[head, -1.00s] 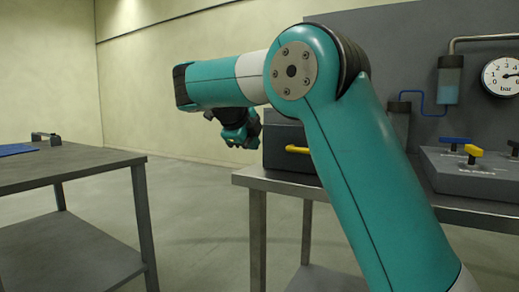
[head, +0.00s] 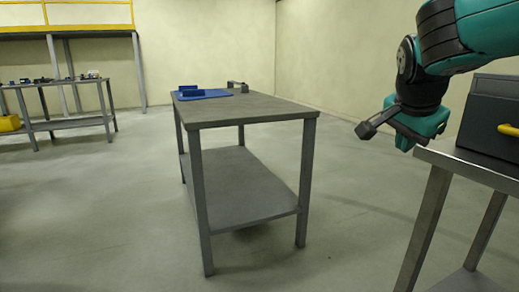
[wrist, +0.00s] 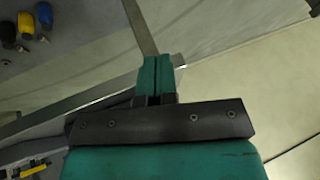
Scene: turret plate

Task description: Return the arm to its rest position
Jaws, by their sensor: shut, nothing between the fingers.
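My arm enters at the upper right of the head view, bent, with my gripper (head: 405,138) hanging at its end. The gripper is just left of the right-hand bench's near corner in the picture, and the gap between them cannot be judged. In the wrist view my gripper's teal fingers (wrist: 158,75) are together, with nothing seen between them. The rest of my arm is outside the head view.
A grey bench (head: 437,157) at the right bears a dark case (head: 490,115) with a yellow handle. A grey table (head: 250,112) with a blue tray (head: 205,94) stands mid-view. Another bench (head: 60,124) is far left. Open floor lies between the table and right-hand bench.

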